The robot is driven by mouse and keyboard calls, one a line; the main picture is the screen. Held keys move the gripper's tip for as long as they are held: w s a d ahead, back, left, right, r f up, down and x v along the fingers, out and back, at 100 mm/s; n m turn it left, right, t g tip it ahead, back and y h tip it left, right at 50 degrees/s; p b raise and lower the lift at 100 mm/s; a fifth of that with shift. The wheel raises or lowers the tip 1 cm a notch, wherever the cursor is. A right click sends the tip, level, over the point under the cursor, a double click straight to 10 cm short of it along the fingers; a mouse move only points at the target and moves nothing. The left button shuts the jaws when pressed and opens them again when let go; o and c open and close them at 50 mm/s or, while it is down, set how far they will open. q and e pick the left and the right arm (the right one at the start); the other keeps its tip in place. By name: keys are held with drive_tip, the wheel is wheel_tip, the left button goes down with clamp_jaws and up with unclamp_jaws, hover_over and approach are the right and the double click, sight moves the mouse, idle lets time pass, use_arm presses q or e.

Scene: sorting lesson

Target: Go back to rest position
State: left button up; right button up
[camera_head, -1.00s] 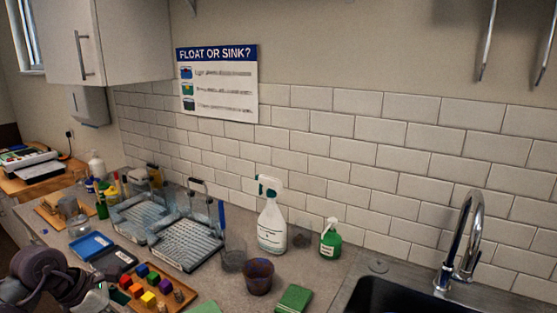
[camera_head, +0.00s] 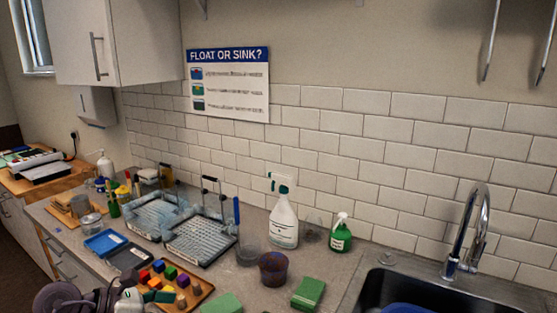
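My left arm comes in at the bottom left corner, low in front of the wooden tray of coloured blocks. Its end, the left gripper (camera_head: 132,299), is cut off by the bottom edge of the picture, near the tray's left side. I cannot make out its fingers, so I cannot tell if it is open or shut. My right arm and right gripper are not in view.
A wooden tray (camera_head: 207,289) holds several coloured blocks. Blue (camera_head: 104,242) and dark (camera_head: 130,256) trays, wire racks (camera_head: 200,240), a spray bottle (camera_head: 284,222), a green bottle (camera_head: 341,236), cups and a green sponge (camera_head: 309,292) stand on the counter. The sink (camera_head: 440,290) is at right.

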use_arm(q)
drive_tip(key=d+r+n+t+h, duration=0.35)
drive_tip(key=r+n+t, duration=0.7)
drive_tip(key=n, duration=0.35)
drive_tip(key=s+a+f+n+y, duration=0.2)
drive_tip(key=a+f+n+y, duration=0.35)
drive_tip(key=n+y, duration=0.4)
drive_tip(key=s+a+f+n+y, duration=0.2)
drive_tip(key=a+f+n+y, duration=0.35)
drive_tip(key=n, duration=0.75)
drive_tip(key=s+d+f+n+g+h, duration=0.1)
drive_tip(key=s+d+f+n+g, duration=0.3)
drive_tip(key=s+f+g, duration=0.45)
drive_tip(key=s+d+f+n+g, duration=0.3)
drive_tip(key=s+d+f+g, duration=0.15)
drive_tip(key=s+f, duration=0.75)
wheel_tip(320, 180, down, 23)
drive_tip(key=s+g, duration=0.1)
drive_tip(key=s, duration=0.2)
drive_tip(key=s+a+f+g, duration=0.1)
drive_tip(key=s+a+f, duration=0.2)
drive_tip(key=s+f, duration=1.2)
drive_tip(key=shift+s+a+f, duration=0.2)
drive_tip(key=shift+s+f, duration=0.1)
drive_tip(key=shift+f, duration=0.6)
